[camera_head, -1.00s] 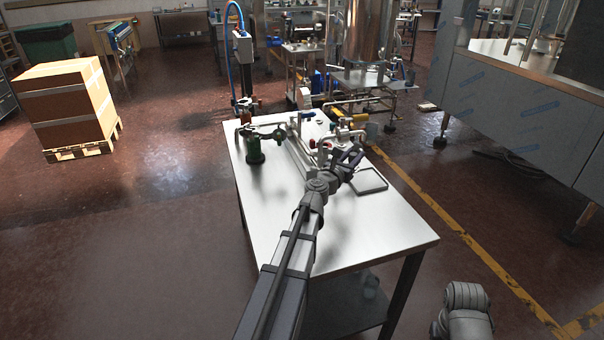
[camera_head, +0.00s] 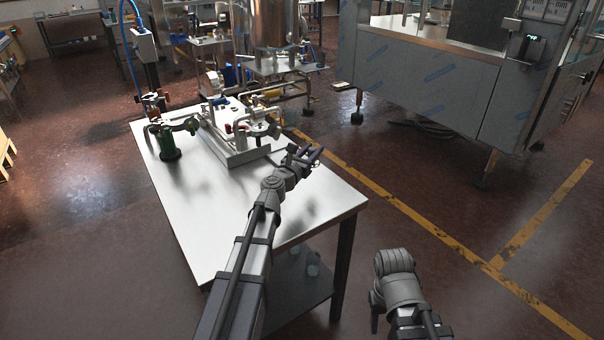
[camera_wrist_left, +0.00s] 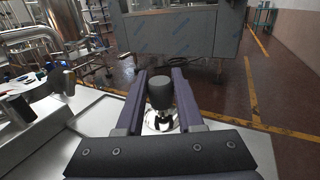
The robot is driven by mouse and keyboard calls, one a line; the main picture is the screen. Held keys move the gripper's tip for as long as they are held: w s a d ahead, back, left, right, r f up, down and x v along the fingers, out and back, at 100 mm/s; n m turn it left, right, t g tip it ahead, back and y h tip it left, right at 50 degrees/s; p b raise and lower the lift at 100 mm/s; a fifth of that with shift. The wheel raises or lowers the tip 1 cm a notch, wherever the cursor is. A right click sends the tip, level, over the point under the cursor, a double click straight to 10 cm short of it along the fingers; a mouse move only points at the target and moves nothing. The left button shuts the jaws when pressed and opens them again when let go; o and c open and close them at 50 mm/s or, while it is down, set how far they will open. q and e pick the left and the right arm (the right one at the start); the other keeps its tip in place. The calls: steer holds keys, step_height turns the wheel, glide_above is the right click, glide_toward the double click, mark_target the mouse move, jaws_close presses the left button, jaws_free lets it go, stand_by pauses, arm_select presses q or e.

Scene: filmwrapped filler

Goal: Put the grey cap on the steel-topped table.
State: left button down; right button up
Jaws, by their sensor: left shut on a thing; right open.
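The steel-topped table (camera_head: 215,238) stands left of centre in the head view; its bare top also shows in the wrist view (camera_wrist_left: 40,150). My left gripper (camera_head: 310,155) reaches over the table's right-hand edge. In the left wrist view its two fingers (camera_wrist_left: 162,80) are shut on a dark grey, rounded cylinder, which I take for the grey cap (camera_wrist_left: 160,92). A shiny round part shows just below it; I cannot tell what it belongs to. The cap is too small to make out in the head view. My right gripper (camera_head: 376,312) is low, right of the table, open and mostly hidden by its arm.
The near half of the tabletop is clear. A large film-wrapped machine (camera_head: 430,85) stands beyond on the right. Yellow floor lines cross the open floor.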

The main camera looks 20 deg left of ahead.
arm_select(q)
steer(key=shift+f+b, duration=3.4)
steer(key=shift+f, duration=0.6)
steer(key=shift+f, duration=0.2)
steer(key=c, duration=0.5)
jaws_free()
steer(key=shift+r, duration=0.1)
steer(key=shift+c, duration=0.2)
steer(key=shift+r, duration=0.1)
steer(key=s, duration=0.4)
steer(key=s+a, duration=0.1)
steer(key=s, duration=0.3)
steer(key=s+a, duration=0.1)
steer(key=s, duration=0.3)
steer(key=shift+a, duration=0.15)
steer(key=shift+w, duration=0.1)
